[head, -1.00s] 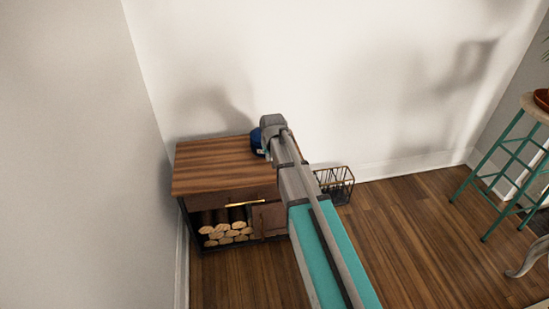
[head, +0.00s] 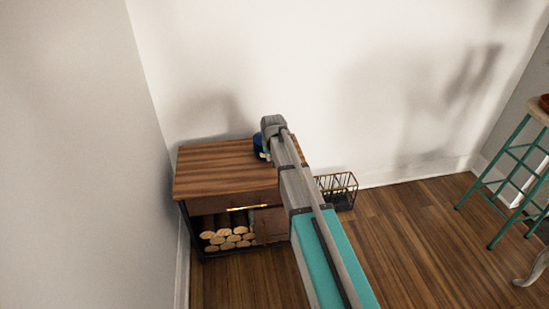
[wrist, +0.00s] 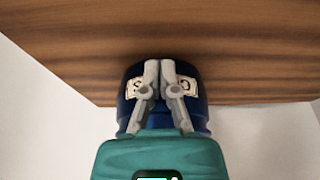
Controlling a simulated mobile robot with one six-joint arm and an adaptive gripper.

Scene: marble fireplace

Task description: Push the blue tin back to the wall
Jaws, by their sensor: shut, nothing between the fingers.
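The blue tin (head: 258,146) stands at the back right of the wooden cabinet top (head: 215,167), close to the back edge by the wall. My arm partly covers it in the head view. In the wrist view the dark blue tin (wrist: 130,110), with pale labels, is directly behind my fingers. My gripper (wrist: 160,66) is shut, with its fingertips together and nothing between them. The fingers overlap the tin's face, and I cannot tell whether they touch it. In the head view my arm hides the fingertips.
The white wall (head: 310,70) rises behind the cabinet, and a side wall (head: 80,150) stands at left. A wire basket (head: 337,190) is on the floor right of the cabinet. A teal stool (head: 515,165) stands far right. The left cabinet top is clear.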

